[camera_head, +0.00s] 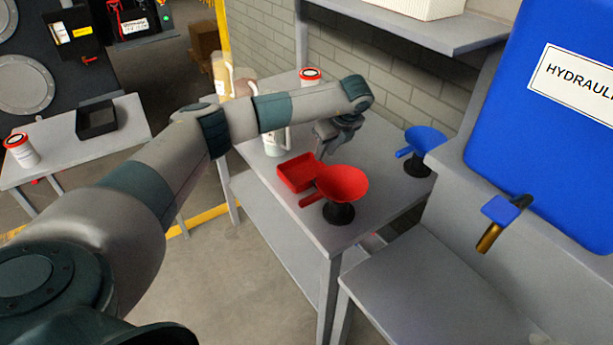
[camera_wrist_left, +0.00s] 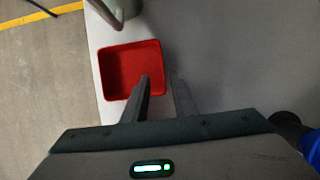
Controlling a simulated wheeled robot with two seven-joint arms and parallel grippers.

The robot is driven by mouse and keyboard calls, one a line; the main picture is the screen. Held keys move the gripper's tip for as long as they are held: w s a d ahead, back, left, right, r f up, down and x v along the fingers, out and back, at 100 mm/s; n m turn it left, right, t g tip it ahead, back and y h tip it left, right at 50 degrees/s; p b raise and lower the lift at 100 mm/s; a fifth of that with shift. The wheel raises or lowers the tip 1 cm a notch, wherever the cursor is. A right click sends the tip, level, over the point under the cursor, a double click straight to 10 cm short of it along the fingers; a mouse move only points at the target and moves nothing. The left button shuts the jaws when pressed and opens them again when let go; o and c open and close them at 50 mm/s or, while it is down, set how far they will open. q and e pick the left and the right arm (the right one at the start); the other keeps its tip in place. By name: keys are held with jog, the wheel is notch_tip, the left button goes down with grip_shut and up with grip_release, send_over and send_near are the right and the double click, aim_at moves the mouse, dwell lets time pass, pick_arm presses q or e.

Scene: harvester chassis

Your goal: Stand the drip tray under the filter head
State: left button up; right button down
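A shallow square red tray (camera_head: 300,174) lies on the grey table in the middle; it fits the name drip tray. It also shows in the left wrist view (camera_wrist_left: 128,70). My left gripper (camera_head: 322,150) points down over the tray's far right side. In the left wrist view its two fingers (camera_wrist_left: 160,80) are apart, one over the tray's inside and one past its right wall. Whether they touch the wall, I cannot tell. A second, black tray (camera_head: 97,120) lies on the left table. I cannot pick out the filter head. My right gripper is out of view.
A red funnel (camera_head: 342,185) on a black stand is close beside the red tray. A blue funnel (camera_head: 424,140), a jug and red-lidded jars (camera_head: 310,76) share the grey table (camera_head: 300,223). A blue hydraulic tank (camera_head: 560,120) with a tap stands right. Dark machinery (camera_head: 40,60) is far left.

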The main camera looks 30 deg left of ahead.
aim_at(325, 165)
pick_arm(q)
jog(key=shift+f+p, duration=0.3)
jog(key=shift+f, duration=0.05)
jog(key=f, duration=0.1)
jog(key=f+p, duration=0.1)
jog(key=f, duration=0.1)
jog(key=shift+w+a, duration=0.1)
jog(key=shift+w, duration=0.25)
jog(key=shift+w+a+f+p, duration=0.15)
jog(key=shift+f+p, duration=0.15)
jog(key=shift+f, duration=0.2)
grip_shut()
